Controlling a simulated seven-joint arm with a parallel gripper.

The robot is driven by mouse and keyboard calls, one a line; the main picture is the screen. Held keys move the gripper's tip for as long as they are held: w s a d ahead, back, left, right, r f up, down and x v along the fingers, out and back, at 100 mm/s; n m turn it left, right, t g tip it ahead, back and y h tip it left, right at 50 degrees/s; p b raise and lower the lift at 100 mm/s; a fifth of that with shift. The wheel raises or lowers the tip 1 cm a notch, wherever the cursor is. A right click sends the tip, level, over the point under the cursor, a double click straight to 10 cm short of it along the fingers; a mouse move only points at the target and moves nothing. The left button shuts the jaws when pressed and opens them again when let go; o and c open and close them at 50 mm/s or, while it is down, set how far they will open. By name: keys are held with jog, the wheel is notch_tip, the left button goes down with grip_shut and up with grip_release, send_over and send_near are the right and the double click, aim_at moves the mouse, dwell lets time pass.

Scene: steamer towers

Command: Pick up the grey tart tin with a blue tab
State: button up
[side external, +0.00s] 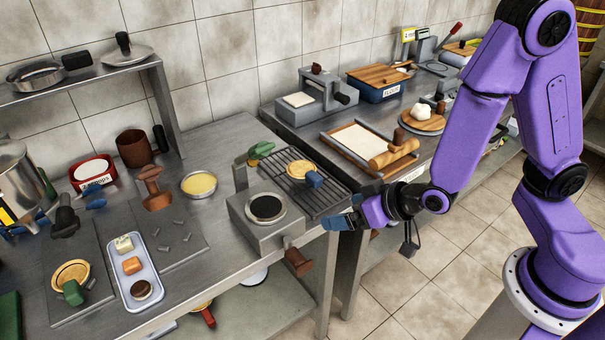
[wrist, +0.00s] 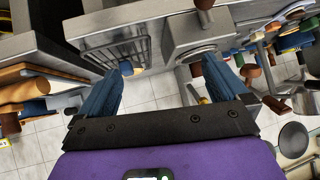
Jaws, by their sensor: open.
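The tart tin with a blue tab (side external: 301,171) sits on the wire rack, a golden tart filling it. Its blue tab (side external: 314,179) points to the lower right, toward my side. In the wrist view the tart (wrist: 138,70) is a small yellow patch by the left finger, mostly hidden. My gripper (side external: 343,221) is open and empty, just off the counter's front edge, to the right of and below the tin in the side view. In the wrist view its two blue fingers (wrist: 165,68) stand wide apart with floor and counter edge between them.
The wire rack (side external: 280,168) is beside a grey press (side external: 268,215) with a brown handle (side external: 298,262) jutting forward. A second tart (side external: 70,272) has a green tab. A yellow-filled bowl (side external: 199,184) and blue tray (side external: 134,270) stand left. A lower counter (side external: 340,117) stands right.

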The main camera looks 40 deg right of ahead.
jog(key=w+d+m+t+h, duration=0.1)
jog(key=w+d+t+h, duration=0.2)
jog(key=d, duration=0.1)
jog(key=t, duration=0.1)
send_near(312, 173)
jog(key=shift+x, duration=5.55)
jog(key=shift+f, duration=0.1)
jog(key=c, duration=1.3)
